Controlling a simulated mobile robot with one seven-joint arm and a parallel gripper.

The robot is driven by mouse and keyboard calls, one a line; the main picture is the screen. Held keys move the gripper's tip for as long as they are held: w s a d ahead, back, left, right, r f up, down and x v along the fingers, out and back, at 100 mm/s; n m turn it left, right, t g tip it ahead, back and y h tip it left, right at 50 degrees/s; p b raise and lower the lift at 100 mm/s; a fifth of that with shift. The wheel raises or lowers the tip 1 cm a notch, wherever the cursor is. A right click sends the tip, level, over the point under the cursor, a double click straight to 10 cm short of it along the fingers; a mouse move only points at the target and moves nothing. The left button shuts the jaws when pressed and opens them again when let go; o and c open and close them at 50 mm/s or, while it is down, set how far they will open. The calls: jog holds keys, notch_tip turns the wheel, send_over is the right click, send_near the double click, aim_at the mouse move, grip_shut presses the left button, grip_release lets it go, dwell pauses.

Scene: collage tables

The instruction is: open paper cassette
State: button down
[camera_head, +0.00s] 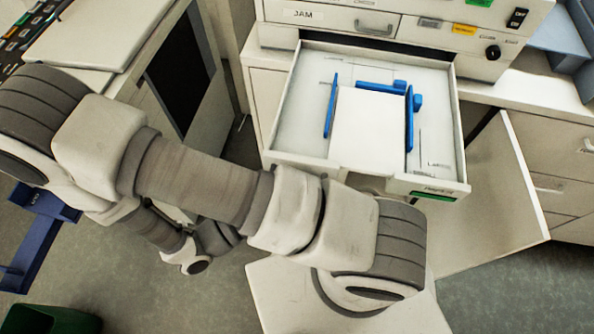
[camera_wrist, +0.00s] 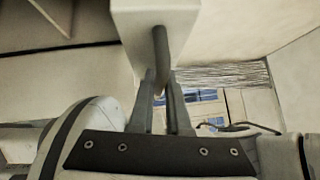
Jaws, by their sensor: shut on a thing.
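The paper cassette (camera_head: 283,128) is a white drawer pulled well out of the machine (camera_head: 395,28), in the head view. Blue guides (camera_head: 409,118) stand around a white paper stack (camera_head: 368,128) inside it. A green label strip (camera_head: 437,195) is on its front. In the wrist view my gripper (camera_wrist: 162,88) is shut on the cassette's grey handle (camera_wrist: 160,48), below a pale front panel (camera_wrist: 150,20). In the head view my arm hides the gripper and handle.
A pale panel (camera_head: 495,205) stands right of the cassette, beside drawers (camera_head: 560,190). A cabinet with a dark opening (camera_head: 180,70) is at left. A blue tray (camera_head: 40,225) and a dark green bin (camera_head: 50,320) are at lower left. Grey floor shows between them.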

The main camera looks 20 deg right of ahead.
jog(key=c, duration=0.9)
grip_release()
jog(key=b+v, duration=0.3)
jog(key=v, duration=1.4)
jog(key=shift+a, duration=0.25)
